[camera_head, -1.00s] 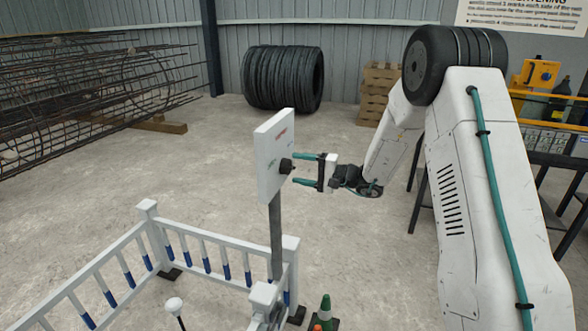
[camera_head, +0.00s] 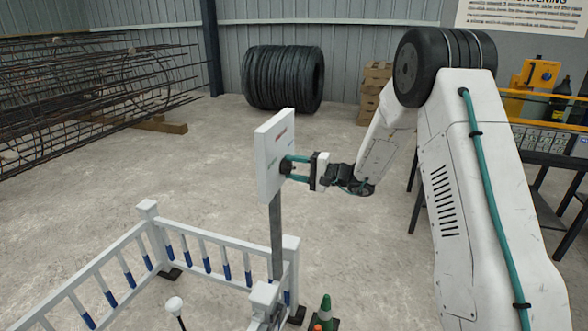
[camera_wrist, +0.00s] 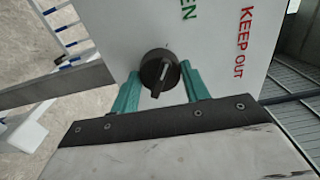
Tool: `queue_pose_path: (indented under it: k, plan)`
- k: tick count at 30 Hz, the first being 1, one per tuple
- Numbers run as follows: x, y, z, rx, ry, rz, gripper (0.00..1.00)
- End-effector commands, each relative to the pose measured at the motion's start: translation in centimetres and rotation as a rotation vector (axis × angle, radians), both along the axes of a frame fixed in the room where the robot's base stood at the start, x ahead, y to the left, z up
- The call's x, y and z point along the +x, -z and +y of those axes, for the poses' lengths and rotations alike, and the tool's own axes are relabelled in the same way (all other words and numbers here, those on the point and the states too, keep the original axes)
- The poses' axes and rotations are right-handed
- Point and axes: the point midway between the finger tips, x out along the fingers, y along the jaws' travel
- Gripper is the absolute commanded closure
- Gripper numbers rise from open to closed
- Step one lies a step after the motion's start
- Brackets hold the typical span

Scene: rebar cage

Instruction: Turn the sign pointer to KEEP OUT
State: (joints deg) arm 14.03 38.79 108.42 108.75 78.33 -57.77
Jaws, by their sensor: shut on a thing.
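The sign board (camera_head: 270,150) is a white panel on a grey post (camera_head: 277,235), seen at an angle in the head view. In the wrist view the board (camera_wrist: 222,50) carries a green word ending in "EN", partly cut off at the top, and a red "KEEP OUT" at the right. The sign pointer (camera_wrist: 160,71) is a round black knob with a pale line, which points toward the green word's side rather than at the red words. My gripper (camera_head: 289,169) has its teal fingers on both sides of the knob, shut on it; the fingers also show in the wrist view (camera_wrist: 160,88).
A white fence with blue bands (camera_head: 205,255) stands around the post's foot. The middle floor is clear.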

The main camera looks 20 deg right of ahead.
Motion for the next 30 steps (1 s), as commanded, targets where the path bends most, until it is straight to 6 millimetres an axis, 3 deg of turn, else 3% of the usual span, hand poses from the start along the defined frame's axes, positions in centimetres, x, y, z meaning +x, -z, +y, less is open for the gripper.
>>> queue_pose_path:
  k: [8,30]
  plan:
    - [-0.03,0.04,-0.05,0.084,0.000,0.118,0.77]
    - [-0.05,0.08,-0.09,0.471,0.001,0.650,0.77]
